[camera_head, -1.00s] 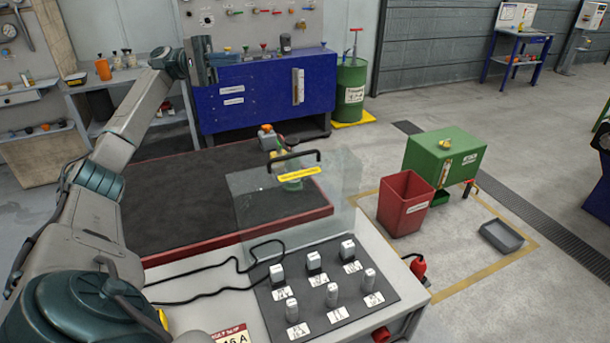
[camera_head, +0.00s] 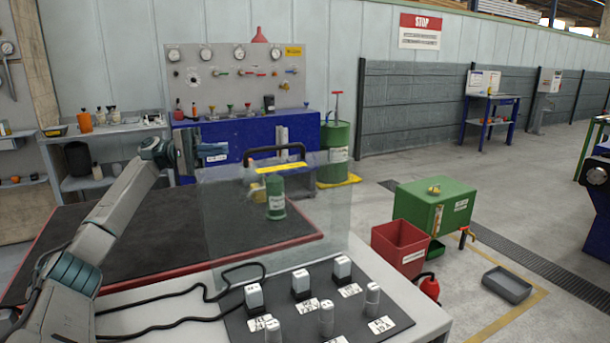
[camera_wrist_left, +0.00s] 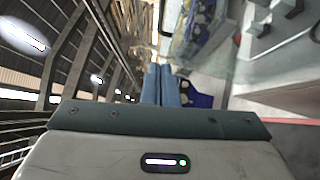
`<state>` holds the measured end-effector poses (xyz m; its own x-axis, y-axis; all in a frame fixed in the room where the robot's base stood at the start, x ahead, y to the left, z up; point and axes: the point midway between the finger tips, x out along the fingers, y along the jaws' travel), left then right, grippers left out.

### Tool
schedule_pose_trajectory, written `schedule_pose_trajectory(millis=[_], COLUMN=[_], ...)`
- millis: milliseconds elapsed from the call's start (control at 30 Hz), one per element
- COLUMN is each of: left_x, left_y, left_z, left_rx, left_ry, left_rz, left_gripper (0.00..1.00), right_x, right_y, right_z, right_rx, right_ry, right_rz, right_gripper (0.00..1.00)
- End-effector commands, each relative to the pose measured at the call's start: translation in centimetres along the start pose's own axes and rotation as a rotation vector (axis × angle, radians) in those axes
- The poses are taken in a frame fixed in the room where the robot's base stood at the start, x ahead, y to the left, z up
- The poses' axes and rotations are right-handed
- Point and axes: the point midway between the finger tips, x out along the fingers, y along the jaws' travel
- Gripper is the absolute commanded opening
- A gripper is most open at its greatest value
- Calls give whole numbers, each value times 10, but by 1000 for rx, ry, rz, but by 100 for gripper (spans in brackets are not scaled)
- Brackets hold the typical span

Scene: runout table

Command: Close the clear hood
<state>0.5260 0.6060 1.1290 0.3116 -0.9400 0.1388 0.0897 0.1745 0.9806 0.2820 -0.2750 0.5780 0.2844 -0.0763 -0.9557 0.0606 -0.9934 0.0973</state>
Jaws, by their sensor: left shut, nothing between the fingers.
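The clear hood (camera_head: 325,215) stands raised behind the switch panel in the head view. Its black handle (camera_head: 277,151) and yellow label strip (camera_head: 281,168) are along its top edge. The panel with several white switches (camera_head: 302,287) lies uncovered in front of it. My left gripper (camera_head: 212,152) is to the left of the handle, at about its height in the picture and apart from it. Its blue-grey fingers (camera_wrist_left: 158,85) lie together in the left wrist view, with nothing between them. My right gripper is not in view.
A black cable (camera_head: 190,294) loops across the white table top left of the switches. A dark mat with a red edge (camera_head: 150,235) lies behind, and a green bottle (camera_head: 275,197) shows through the hood. A red bin (camera_head: 400,247) and green box (camera_head: 433,208) stand on the right.

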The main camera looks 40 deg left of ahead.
Motion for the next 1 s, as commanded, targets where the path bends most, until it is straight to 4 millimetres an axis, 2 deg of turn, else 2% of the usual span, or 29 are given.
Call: schedule_pose_trajectory(millis=[167, 500, 700, 1000], left_x=[29, 100, 115, 123], left_y=[2, 2, 0, 0], left_z=[1, 4, 22, 29], left_rx=[-1, -1, -1, -1], left_ry=[-5, -3, -1, 0], left_rz=[-2, -2, -4, 0], left_gripper=[0, 0, 0, 0], right_x=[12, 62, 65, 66], right_y=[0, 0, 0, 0], right_z=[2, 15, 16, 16], right_rx=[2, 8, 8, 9], right_ry=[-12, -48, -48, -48], right_rz=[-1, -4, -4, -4], right_gripper=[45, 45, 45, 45])
